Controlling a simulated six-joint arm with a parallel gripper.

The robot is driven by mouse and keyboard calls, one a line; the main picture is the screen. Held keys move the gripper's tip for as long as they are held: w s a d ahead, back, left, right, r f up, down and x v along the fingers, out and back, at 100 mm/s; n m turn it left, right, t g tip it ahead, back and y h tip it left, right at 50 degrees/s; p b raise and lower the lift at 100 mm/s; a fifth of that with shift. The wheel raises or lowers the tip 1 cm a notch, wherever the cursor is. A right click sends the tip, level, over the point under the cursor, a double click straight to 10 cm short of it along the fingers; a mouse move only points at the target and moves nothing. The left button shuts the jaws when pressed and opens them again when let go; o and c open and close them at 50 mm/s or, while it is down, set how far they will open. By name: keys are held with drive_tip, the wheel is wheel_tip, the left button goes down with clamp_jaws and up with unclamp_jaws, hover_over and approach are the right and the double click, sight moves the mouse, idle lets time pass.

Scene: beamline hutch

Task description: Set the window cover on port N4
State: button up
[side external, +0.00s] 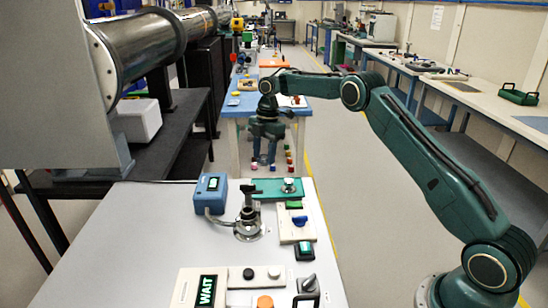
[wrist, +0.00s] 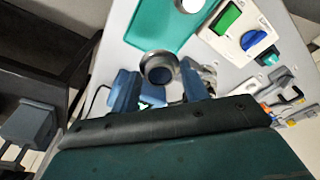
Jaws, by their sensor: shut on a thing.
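In the side external view my gripper (side external: 264,162) hangs pointing down, above the far end of the grey bench. In the wrist view its two blue fingers (wrist: 160,88) are shut on a short round metal-rimmed piece (wrist: 158,56) with a dark blue centre, seemingly the window cover. A teal plate (side external: 265,187) with a round metal fitting (side external: 289,185) lies on the bench, in front of and below my gripper. The plate also shows in the wrist view (wrist: 165,25). I can read no N4 label.
A blue display box (side external: 210,190) with a cable and a metal post on a round base (side external: 247,225) stand left of the plate. A white panel (side external: 287,233) with a green display and blue knob is nearer. A WAIT sign (side external: 206,290) is at the front. The left bench area is clear.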

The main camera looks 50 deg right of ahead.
drive_tip(key=s+a+r, duration=0.2)
drive_tip(key=s+a, duration=0.1)
drive_tip(key=a, duration=0.5)
drive_tip(key=r, duration=0.1)
hover_over(247, 211)
drive_tip(key=shift+d+r, duration=0.15)
drive_tip(key=shift+d, duration=0.1)
drive_tip(key=shift+f, duration=0.2)
drive_tip(key=shift+f, duration=3.15)
drive_tip(key=shift+w+f, duration=0.1)
drive_tip(key=shift+f, duration=0.5)
drive_tip(key=o, duration=1.1)
drive_tip(key=shift+c, duration=0.2)
drive_tip(key=shift+r, duration=0.1)
